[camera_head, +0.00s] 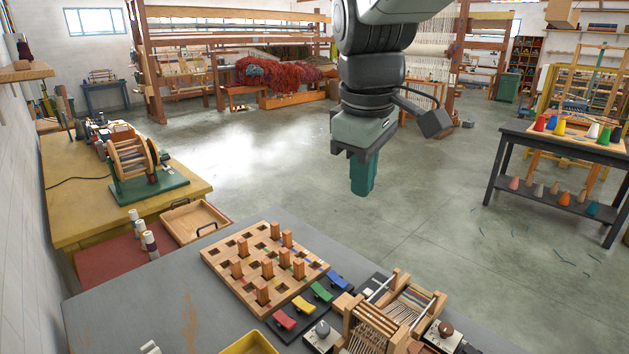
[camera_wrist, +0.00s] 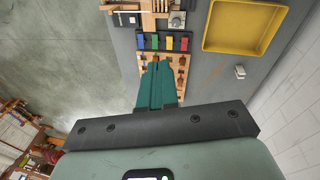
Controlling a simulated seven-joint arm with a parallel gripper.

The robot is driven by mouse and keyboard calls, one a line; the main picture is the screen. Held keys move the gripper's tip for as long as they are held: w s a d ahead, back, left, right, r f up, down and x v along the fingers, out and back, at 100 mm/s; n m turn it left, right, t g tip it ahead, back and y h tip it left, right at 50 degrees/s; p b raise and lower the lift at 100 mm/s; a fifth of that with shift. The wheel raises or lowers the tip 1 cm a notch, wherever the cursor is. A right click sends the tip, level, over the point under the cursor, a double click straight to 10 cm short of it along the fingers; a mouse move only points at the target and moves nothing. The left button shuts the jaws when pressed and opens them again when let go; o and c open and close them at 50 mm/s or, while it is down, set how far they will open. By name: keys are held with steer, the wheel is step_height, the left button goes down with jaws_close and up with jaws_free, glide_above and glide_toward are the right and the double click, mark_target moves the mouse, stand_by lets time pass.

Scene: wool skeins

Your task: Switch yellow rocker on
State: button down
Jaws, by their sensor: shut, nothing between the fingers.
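The yellow rocker (camera_head: 303,305) sits in a dark strip on the grey table, between a red rocker (camera_head: 284,319) and a green rocker (camera_head: 321,291). A blue rocker (camera_head: 338,281) is at the far end of the row. In the wrist view the yellow rocker (camera_wrist: 169,43) shows beyond my fingertips, between green and red. I cannot tell which way it is tipped. My gripper (camera_head: 362,190) is shut and empty, pointing down high above and behind the table. Its green fingers also show in the wrist view (camera_wrist: 158,68), apart from the rockers.
A wooden peg board (camera_head: 215,259) with several upright pegs stands next to the rocker strip. A small wooden loom (camera_head: 396,303) and a knob box (camera_head: 322,336) crowd the strip's other side. A yellow tray (camera_wrist: 208,45) lies nearby. The table's left part is mostly clear.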

steer(key=w+a+f+n+g, duration=0.3)
steer(key=w+a+f+n, duration=0.35)
steer(key=w+f, duration=0.35)
steer(key=n+g+h, duration=0.2)
steer(key=n, duration=0.8)
glide_above(309, 308)
steer(key=w+a, duration=0.4)
step_height(309, 308, down, 18)
steer(key=r, duration=0.1)
steer(key=shift+s+d+f+m, duration=0.15)
steer(key=shift+f+m, duration=0.1)
steer(key=x, duration=1.4)
steer(key=shift+d, duration=0.1)
steer(key=shift+s+d+f+t, duration=0.15)
steer(key=shift+d+f+t, duration=0.1)
steer(key=shift+t, duration=0.05)
steer(key=shift+a, duration=0.1)
